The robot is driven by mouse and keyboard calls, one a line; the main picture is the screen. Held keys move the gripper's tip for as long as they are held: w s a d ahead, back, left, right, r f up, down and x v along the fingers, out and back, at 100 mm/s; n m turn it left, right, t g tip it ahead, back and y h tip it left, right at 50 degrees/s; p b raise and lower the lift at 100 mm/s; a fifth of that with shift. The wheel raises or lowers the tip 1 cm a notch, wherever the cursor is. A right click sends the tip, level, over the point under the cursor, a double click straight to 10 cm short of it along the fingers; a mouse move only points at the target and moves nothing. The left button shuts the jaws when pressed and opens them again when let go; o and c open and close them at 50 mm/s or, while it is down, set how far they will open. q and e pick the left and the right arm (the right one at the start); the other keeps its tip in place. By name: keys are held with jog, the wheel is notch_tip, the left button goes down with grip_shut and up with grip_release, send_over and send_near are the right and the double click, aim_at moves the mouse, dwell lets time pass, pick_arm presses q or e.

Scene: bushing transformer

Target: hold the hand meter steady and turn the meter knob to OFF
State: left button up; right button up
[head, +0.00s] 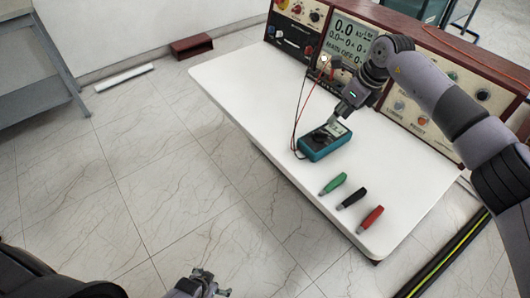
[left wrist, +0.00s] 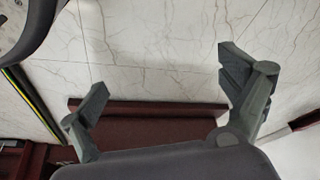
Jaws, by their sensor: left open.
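The hand meter (head: 313,149), a teal-edged box with a dark face and a pale screen, lies on the white table. My right gripper (head: 336,121) reaches down over it from the upper right, with its tip at the meter's screen end. The knob is too small and partly covered to make out its setting. Whether the right fingers are open or shut is not clear. My left gripper (head: 205,284) is low in the head view, over the floor and away from the table. In the left wrist view its fingers (left wrist: 172,98) are spread with nothing between them.
The white table (head: 228,82) carries a control panel (head: 350,35) along its back. Green (head: 333,184), black (head: 351,198) and red (head: 370,219) probes or clips lie in front of the meter. Dark and red leads (head: 297,120) run from the meter to the panel.

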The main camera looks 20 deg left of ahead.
pick_arm(q)
jog(key=w+r+t+h, duration=0.1)
jog(key=w+r+t, duration=0.2)
jog(key=w+r, duration=0.85)
notch_tip(320, 180, up, 35)
jog(key=m+t+h, duration=0.4)
jog(key=m+h, duration=0.2)
jog(key=h, duration=0.1)
send_over(309, 145)
jog(key=s+a, duration=1)
jog(key=s, duration=0.3)
jog(key=x, duration=1.1)
jog(key=f+x, duration=0.1)
jog(key=x, duration=0.5)
jog(key=shift+f, duration=0.1)
jog(key=shift+a+g, duration=0.1)
jog(key=shift+g, duration=0.2)
jog(key=shift+c, duration=0.5)
